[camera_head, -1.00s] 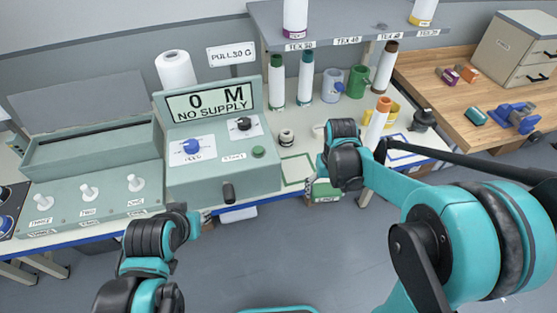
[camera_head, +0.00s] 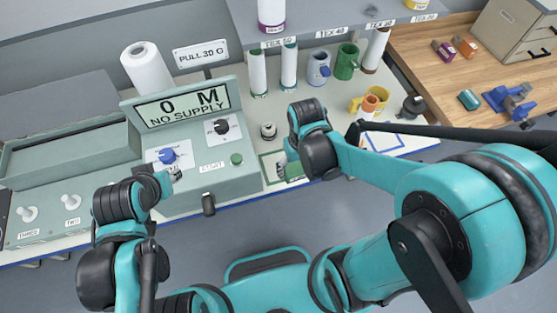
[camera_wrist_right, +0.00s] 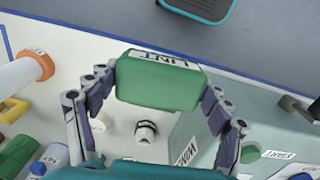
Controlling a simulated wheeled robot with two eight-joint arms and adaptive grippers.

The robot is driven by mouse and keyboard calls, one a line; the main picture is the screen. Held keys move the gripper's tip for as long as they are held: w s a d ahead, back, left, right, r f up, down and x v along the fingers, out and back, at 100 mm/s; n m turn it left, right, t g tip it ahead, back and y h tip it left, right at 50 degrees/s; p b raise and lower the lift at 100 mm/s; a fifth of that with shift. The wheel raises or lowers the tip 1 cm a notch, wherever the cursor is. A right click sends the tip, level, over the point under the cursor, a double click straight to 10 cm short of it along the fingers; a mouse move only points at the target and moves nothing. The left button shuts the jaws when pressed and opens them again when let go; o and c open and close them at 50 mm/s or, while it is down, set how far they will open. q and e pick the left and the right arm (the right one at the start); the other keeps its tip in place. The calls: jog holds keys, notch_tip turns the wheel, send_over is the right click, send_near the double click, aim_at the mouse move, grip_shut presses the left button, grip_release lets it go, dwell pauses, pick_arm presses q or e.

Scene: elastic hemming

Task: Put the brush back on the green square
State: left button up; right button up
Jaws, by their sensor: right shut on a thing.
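The brush is a green block labelled LINT (camera_wrist_right: 160,82). My right gripper (camera_wrist_right: 160,92) is shut on it, with a finger on each side. In the head view the brush (camera_head: 293,172) shows in part beside my right wrist, over the bench's front strip. The green square (camera_head: 266,168) is an outline on the white bench top. Its left side shows, and the brush and my right arm cover much of the rest. I cannot tell whether the brush touches the bench. My left gripper (camera_head: 174,175) is by the front of the meter box, its fingers too small to read.
The meter box (camera_head: 205,180) with dials and a NO SUPPLY display stands left of the square. A small spool (camera_head: 268,131) is behind the square.

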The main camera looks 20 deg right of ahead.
jog(key=w+a+f+b, duration=0.1)
jog(key=w+f, duration=0.1)
jog(key=w, duration=0.1)
jog(key=w+a+f, duration=0.1)
jog(key=w+f, duration=0.1)
jog(key=w, duration=0.2)
jog(key=w+a+f+b, duration=0.1)
jog(key=w+f, duration=0.1)
jog(key=w, duration=0.1)
jog(key=shift+w+f+b, duration=0.3)
jog(key=shift+f+b, duration=0.65)
jog(key=shift+f, duration=1.2)
jog(key=shift+f+b, duration=0.6)
jog(key=shift+b, duration=0.1)
jog(key=o, duration=1.2)
